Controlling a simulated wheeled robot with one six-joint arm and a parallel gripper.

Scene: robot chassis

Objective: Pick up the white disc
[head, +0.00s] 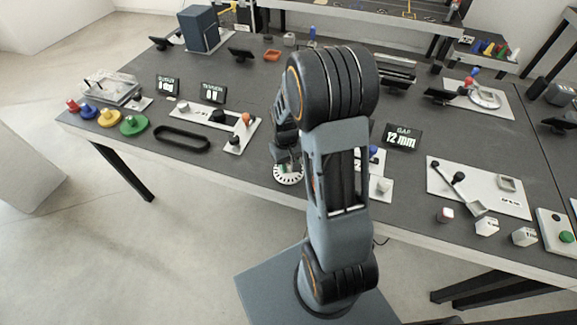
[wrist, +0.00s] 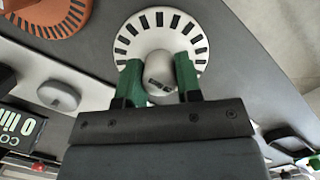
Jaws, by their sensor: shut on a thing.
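The white disc (wrist: 160,28) has dark slots around its rim and a rounded pale knob (wrist: 160,68) at its centre. My gripper (wrist: 160,78) has its two green fingers on either side of the knob, shut on it. In the head view the white disc (head: 288,175) shows under my gripper (head: 287,158), close to the table's front edge. My arm covers part of the area to its right. I cannot tell whether the disc touches the table or is held just above it.
An orange slotted disc (wrist: 48,18) lies beside the white disc in the wrist view. A black oval ring (head: 182,138) and a green disc (head: 133,125) are on the table (head: 240,172) at left. Panels with small parts, such as a grey lever panel (head: 480,187), stand at right.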

